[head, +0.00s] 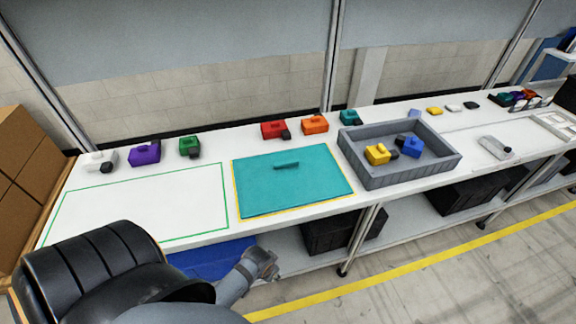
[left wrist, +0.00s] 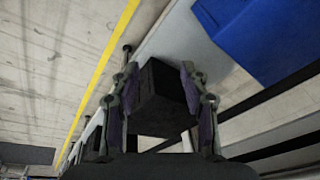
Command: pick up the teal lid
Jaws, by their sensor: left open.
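The teal lid (head: 300,188) is a flat rectangular panel with a small raised handle (head: 286,166) near its middle. It lies flat on the white bench inside a yellow outline, and nothing covers it. The end of my left arm shows in the head view in front of the bench edge, apart from the lid and nearer the camera. In the left wrist view my left gripper (left wrist: 160,78) is open, with its two fingers spread. A dark box shows between the fingers, under the bench, and the lid is not in that view. My right gripper is not in view.
A grey tray (head: 372,182) with yellow and blue pieces stands right of the lid. An empty green outline (head: 140,203) lies to its left. Several coloured blocks line the back, including a red one (head: 274,129). A blue bin (left wrist: 255,35) and dark crates sit below.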

